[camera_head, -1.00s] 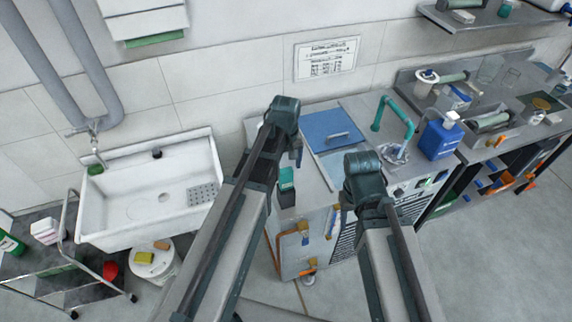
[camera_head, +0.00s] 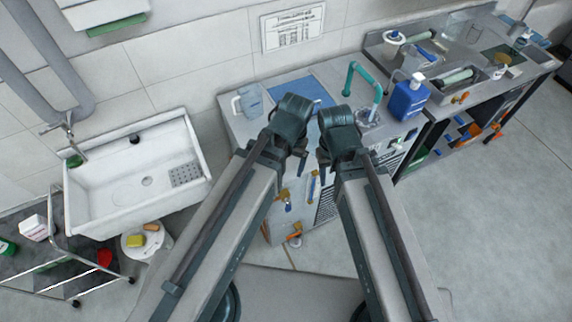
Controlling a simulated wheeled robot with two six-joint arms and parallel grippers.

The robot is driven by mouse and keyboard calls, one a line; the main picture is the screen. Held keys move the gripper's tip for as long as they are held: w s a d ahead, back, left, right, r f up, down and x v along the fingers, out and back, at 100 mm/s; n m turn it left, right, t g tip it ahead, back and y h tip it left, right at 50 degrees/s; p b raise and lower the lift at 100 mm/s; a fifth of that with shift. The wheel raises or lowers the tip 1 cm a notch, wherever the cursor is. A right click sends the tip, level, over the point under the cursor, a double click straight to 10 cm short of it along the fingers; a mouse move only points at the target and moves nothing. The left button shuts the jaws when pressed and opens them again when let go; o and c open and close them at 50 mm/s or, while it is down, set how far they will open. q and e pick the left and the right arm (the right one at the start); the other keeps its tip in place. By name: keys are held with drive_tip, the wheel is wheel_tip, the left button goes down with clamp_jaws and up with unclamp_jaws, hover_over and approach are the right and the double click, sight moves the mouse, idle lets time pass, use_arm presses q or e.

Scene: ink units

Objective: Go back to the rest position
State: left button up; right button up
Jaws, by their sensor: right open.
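My two arms reach forward over the front of the grey counter unit (camera_head: 235,118), bent at their dark wrists. My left gripper (camera_head: 300,160) points down in front of the unit; it is small and partly hidden by its wrist, so its jaws cannot be read. My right gripper (camera_head: 322,162) is close beside it on the right, open, with nothing seen between its fingers. No held object shows at either gripper.
A white sink (camera_head: 105,212) and a cart (camera_head: 75,245) are left. Open floor (camera_head: 480,235) lies right.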

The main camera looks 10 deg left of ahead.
use_arm(q)
drive_tip(key=shift+s+d+m, duration=0.2)
drive_tip(key=shift+s+m, duration=0.15)
drive_tip(key=shift+s, duration=0.1)
drive_tip(key=shift+s+d+m, duration=0.2)
drive_tip(key=shift+s+m, duration=0.15)
drive_tip(key=shift+s, duration=0.1)
wheel_tip(320, 180, down, 12)
drive_tip(key=b, duration=1.2)
drive_tip(key=shift+f, duration=0.25)
